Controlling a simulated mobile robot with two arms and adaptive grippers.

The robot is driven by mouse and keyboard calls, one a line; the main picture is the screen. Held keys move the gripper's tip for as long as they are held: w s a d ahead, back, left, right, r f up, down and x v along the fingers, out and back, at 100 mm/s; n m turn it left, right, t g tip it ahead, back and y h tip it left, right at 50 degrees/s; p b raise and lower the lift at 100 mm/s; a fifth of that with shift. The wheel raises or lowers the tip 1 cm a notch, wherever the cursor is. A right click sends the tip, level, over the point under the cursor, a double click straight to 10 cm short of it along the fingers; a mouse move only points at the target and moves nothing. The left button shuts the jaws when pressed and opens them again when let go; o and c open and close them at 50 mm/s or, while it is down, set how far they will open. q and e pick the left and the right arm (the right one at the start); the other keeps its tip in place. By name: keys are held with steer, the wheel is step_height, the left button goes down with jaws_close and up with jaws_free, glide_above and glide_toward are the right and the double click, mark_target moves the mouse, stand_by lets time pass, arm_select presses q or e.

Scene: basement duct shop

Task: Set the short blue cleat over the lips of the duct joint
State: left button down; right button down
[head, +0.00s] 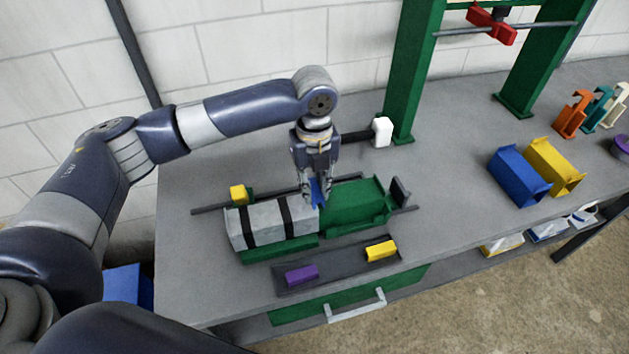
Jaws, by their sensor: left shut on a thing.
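My left gripper (315,198) points down from above and is shut on the short blue cleat (318,190). Its fingers hide much of the cleat. The cleat is at the right end of the grey duct section (265,222), which has two black straps, beside the green piece (352,207). The joint's lips are hidden behind the gripper and cleat. I cannot tell whether the cleat touches the lips or is just above them. My right gripper is not in view.
A dark tray (340,264) in front holds a purple cleat (301,275) and a yellow cleat (381,251). A green frame (411,80) stands behind. Blue (518,178) and yellow (556,166) channel pieces lie right. The bench between is clear.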

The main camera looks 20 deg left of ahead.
mark_target(315, 189)
arm_select(q)
steer(key=c, duration=1.4)
jaws_free()
steer(key=shift+f, duration=0.1)
steer(key=shift+c, duration=0.2)
step_height(315, 189, up, 13)
steer(key=b, duration=0.3)
